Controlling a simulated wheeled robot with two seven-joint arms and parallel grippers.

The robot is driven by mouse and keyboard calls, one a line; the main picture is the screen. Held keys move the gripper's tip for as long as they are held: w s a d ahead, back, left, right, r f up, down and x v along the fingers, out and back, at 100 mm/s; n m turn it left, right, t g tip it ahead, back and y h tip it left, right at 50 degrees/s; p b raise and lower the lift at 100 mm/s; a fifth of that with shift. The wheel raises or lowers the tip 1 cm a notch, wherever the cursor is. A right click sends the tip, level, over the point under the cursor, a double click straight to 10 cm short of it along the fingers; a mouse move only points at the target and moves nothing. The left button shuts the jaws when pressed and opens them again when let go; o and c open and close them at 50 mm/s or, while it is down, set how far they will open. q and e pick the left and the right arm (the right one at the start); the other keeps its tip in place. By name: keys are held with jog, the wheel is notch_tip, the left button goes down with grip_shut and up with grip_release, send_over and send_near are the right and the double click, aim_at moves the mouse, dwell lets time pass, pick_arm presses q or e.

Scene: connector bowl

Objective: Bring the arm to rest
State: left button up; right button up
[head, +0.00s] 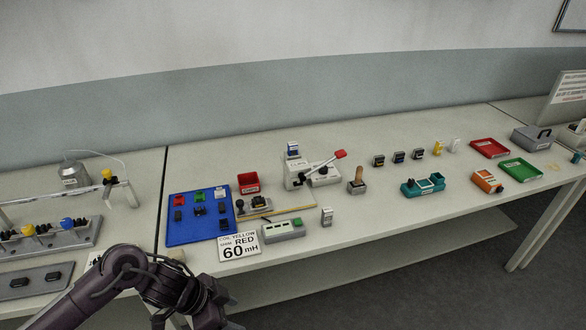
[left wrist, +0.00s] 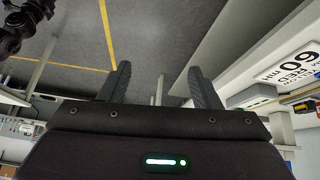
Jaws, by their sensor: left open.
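My left arm (head: 135,272) comes in from the lower left of the head view, in front of the table's front edge. Its lower end runs out of the bottom of that view, so the fingers do not show there. In the left wrist view my left gripper (left wrist: 158,80) has its two dark fingers apart with nothing between them. Beyond the fingers is grey floor with yellow lines. My right gripper is in neither view.
The table (head: 350,226) has a blue mat (head: 178,233) with small parts, a "60 mH" sign (head: 239,246) close to my arm, a red bin (head: 248,182) and a lever press (head: 300,173). A grey rack (head: 60,240) stands at left. The sign also shows in the left wrist view (left wrist: 290,65).

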pick_arm(q)
jog(key=w+f+n+t+h+b, duration=0.15)
jog(key=w+f+n, duration=0.25)
jog(key=f, duration=0.7)
jog(key=s+a+f+n+t+y+b, duration=0.1)
jog(key=s+a+f+n, duration=0.1)
jog(key=f, duration=0.6)
jog(key=s+a+f+n+t+y, duration=0.1)
jog(key=s+a+f+n+y, duration=0.1)
jog(key=f, duration=0.7)
jog(key=s+a+f+n+g+y+b, duration=0.15)
jog(key=s+a+f, duration=0.25)
jog(key=s+f, duration=0.9)
jog(key=s+f+g+y, duration=0.1)
jog(key=s+f, duration=0.2)
jog(key=s, duration=0.7)
jog(key=s+a+f+n+g+y, duration=0.1)
jog(key=s+f, duration=0.3)
jog(key=s, duration=0.6)
jog(key=shift+s+a+f+g+y, duration=0.15)
jog(key=shift+a+g+y, duration=0.1)
jog(key=shift+g+y, duration=0.2)
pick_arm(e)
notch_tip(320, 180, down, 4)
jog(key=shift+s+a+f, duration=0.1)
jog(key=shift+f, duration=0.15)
